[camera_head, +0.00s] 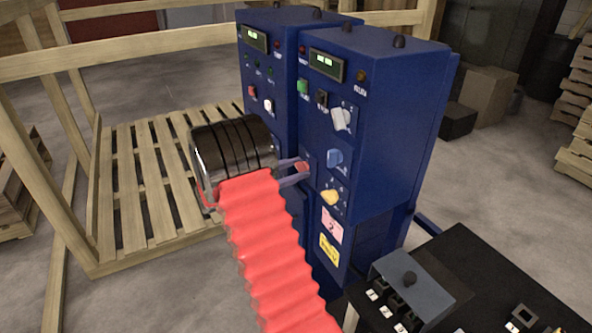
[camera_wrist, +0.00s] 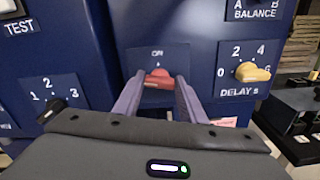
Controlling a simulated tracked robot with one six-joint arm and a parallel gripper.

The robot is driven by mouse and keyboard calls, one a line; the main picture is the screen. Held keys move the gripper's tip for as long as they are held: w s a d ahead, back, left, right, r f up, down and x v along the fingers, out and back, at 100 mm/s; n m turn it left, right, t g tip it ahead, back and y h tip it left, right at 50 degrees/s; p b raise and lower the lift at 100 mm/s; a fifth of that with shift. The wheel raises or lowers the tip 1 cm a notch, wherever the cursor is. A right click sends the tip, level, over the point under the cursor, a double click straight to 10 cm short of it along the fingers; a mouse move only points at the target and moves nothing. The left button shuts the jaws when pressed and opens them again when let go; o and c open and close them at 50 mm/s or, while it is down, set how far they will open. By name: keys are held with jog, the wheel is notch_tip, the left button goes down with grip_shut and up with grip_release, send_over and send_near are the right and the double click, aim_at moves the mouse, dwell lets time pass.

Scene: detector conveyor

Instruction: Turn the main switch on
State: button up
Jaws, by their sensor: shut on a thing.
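The main switch is a red knob (camera_wrist: 159,78) on a blue plate marked "ON" on the front of the blue cabinet (camera_head: 375,95). In the head view the red knob (camera_head: 302,167) shows at the tips of my gripper (camera_head: 292,172). In the wrist view the two grey-purple fingers of my gripper (camera_wrist: 160,95) stand on either side of the knob and are closed on it. The knob's lower part and the lower edge of its plate are partly hidden by the gripper body. The label "ON" is above the knob.
A yellow knob (camera_wrist: 250,72) marked "DELAY s" is close to the right. A black control desk (camera_head: 460,265) stands at front right. A wooden pallet (camera_head: 150,205) lies behind my arm.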

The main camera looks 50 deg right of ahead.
jog(key=m, duration=0.4)
jog(key=shift+s+a, duration=0.1)
jog(key=shift+a, duration=0.05)
jog(key=m, duration=0.4)
jog(key=shift+f, duration=0.15)
jog(key=shift+s+f+m, duration=0.1)
jog(key=shift+m, duration=1.7)
jog(key=shift+s+f+m, duration=0.1)
jog(key=shift+m, duration=1.7)
jog(key=o, duration=0.7)
jog(key=shift+c, duration=0.2)
jog(key=o, duration=0.4)
jog(key=shift+w+r, duration=0.1)
